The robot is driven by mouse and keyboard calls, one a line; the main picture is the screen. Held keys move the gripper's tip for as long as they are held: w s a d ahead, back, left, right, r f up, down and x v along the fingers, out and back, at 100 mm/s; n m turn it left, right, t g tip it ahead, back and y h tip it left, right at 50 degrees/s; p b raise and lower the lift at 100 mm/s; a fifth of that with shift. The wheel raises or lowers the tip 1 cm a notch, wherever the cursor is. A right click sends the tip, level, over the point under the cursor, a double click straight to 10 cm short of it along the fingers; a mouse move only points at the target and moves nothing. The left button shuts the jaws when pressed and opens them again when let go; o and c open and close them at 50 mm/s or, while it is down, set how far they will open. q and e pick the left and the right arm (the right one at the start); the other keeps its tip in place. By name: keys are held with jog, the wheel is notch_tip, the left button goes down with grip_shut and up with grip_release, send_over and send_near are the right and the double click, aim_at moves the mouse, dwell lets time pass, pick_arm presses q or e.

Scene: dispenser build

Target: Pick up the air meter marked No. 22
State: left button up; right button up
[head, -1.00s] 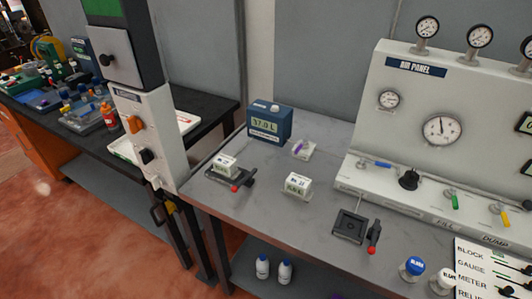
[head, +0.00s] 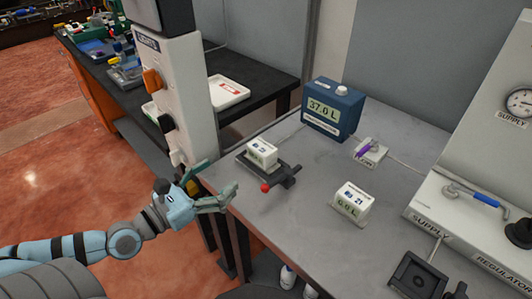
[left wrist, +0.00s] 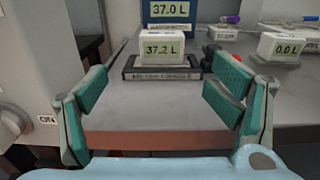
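A white air meter (head: 262,153) sits in a black cradle (head: 283,171) with a red-knobbed lever at the left of the grey bench. Its number is too small to read surely. In the left wrist view this meter (left wrist: 163,47) reads 37.2 L, straight ahead between the fingers and beyond their tips. A second white meter (head: 351,200), whose label looks like 21, stands to the right on a small base; it also shows in the left wrist view (left wrist: 283,46), reading 0.0 L. My left gripper (head: 222,174) is open and empty at the bench's front-left edge. My right gripper is out of view.
A blue box (head: 333,109) reading 37.0 L stands behind the meters. A small white holder (head: 370,152) with a purple handle is beside it. A white column (head: 183,95) with switches rises at left. The air panel (head: 477,210) and an empty black cradle (head: 417,273) are at right.

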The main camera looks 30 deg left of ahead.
aim_at(255, 154)
pick_arm(q)
jog(key=x, duration=0.2)
jog(key=p+x, duration=0.1)
jog(key=x, duration=0.3)
jog(key=shift+r+p, duration=0.3)
jog(key=x, duration=0.5)
jog(key=f+x, duration=0.1)
jog(key=x, duration=0.2)
jog(key=shift+d, duration=0.25)
jog(key=shift+a, duration=0.1)
jog(key=c, duration=0.7)
jog(key=shift+r, duration=0.1)
jog(key=c, duration=1)
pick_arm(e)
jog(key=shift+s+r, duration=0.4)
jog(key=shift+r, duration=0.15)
